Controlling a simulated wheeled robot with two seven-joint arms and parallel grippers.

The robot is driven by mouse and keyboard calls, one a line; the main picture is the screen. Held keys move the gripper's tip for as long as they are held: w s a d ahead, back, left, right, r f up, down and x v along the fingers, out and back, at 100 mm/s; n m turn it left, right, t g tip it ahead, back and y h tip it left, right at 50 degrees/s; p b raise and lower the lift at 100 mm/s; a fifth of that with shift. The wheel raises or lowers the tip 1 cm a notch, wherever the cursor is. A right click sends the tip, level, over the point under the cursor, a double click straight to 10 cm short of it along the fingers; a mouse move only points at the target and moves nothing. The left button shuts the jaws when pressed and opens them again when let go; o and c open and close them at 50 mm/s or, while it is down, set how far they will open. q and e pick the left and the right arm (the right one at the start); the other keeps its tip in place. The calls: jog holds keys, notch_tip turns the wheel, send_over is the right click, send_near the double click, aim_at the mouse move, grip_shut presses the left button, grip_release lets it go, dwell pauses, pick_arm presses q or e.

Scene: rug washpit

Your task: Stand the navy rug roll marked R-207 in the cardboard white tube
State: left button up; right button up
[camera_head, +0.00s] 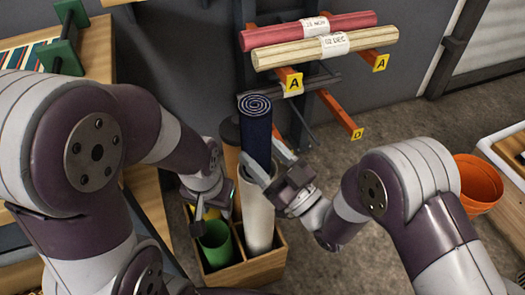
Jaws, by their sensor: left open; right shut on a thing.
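The navy rug roll (256,130) stands upright, its spiral end facing up; I see no R-207 mark on it. The white tube (259,218) stands upright below it in a wooden crate (245,272). The roll's lower part lines up with the tube's mouth, but my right gripper (266,171) covers this spot, so I cannot tell how deep it sits. My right gripper is shut on the navy roll, just at the tube's top. My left gripper (200,208) is open and empty, over the crate's left side near a green tube (215,242).
An orange-brown tube (231,163) stands behind in the crate. A rack holds a red roll (308,30) and a cream roll (324,47) on orange arms (340,113). An orange bucket (478,183) is at right. Floor (400,125) between rack and bucket is clear.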

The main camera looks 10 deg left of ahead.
jog(key=shift+f, duration=0.25)
jog(key=o, duration=1.5)
jog(key=shift+o, duration=0.2)
jog(key=shift+f, duration=0.1)
jog(key=shift+s+d+f, duration=0.1)
jog(key=shift+s+d, duration=0.05)
jog(key=shift+d, duration=0.15)
jog(key=b+v, duration=0.1)
jog(key=v, duration=1.1)
